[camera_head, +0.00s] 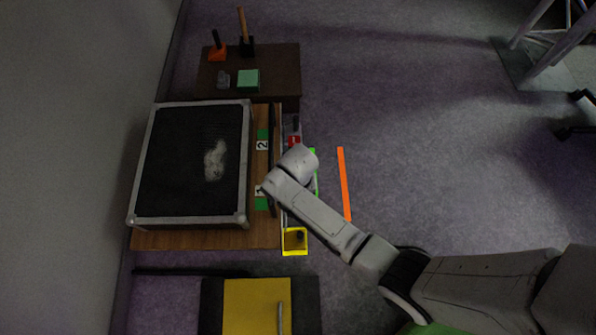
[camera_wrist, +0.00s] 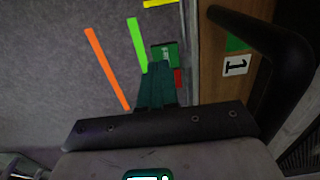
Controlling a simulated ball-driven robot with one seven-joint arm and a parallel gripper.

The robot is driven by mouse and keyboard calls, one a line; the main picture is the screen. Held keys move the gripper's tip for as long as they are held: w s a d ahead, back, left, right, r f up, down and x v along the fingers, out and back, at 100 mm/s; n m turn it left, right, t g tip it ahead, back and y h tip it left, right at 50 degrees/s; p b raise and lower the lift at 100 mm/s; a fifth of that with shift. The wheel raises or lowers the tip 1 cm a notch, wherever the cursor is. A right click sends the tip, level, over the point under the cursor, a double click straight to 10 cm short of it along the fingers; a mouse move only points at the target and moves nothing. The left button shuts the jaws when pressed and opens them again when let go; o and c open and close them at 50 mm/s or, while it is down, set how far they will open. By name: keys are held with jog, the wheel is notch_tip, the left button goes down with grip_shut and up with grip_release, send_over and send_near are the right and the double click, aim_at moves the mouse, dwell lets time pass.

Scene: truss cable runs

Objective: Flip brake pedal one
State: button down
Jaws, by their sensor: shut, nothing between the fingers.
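My gripper (camera_wrist: 157,72) shows in the wrist view with its dark teal fingers together and nothing between them. Just past the fingertips is a small dark green block with a grey mark (camera_wrist: 166,52), with a red piece (camera_wrist: 178,78) beside the fingers. These may be brake pedal one, but the fingers partly cover them, and I cannot tell contact. The label "1" (camera_wrist: 235,66) is on the wooden board to the right. In the head view, label "1" (camera_head: 259,190) is left of my arm, which hides my fingers. A red part (camera_head: 294,141) sits near label "2" (camera_head: 262,145).
A black handle (camera_wrist: 300,60) curves close on the right of the wrist view. A black-topped case (camera_head: 180,160) stands on the wooden base. A yellow tray (camera_head: 295,248) holds a dark item. An orange strip (camera_head: 344,182) marks the floor, which is open to the right.

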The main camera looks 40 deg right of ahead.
notch_tip(320, 180, down, 7)
jog(key=b, duration=0.3)
jog(key=shift+r+b, duration=0.1)
jog(key=shift+b, duration=0.2)
jog(key=shift+s+a+f+t+h, duration=0.15)
jog(key=shift+s+f+t, duration=0.15)
jog(key=shift+f, duration=0.3)
jog(key=shift+s+a+f+t+h, duration=0.1)
jog(key=shift+s+f+t+h, duration=0.15)
jog(key=shift+f, duration=0.35)
notch_tip(320, 180, up, 15)
jog(key=s+a+p, duration=0.1)
jog(key=p, duration=0.9)
jog(key=shift+s+a+p, duration=0.3)
jog(key=shift+s+p, duration=0.05)
jog(key=shift+s, duration=0.05)
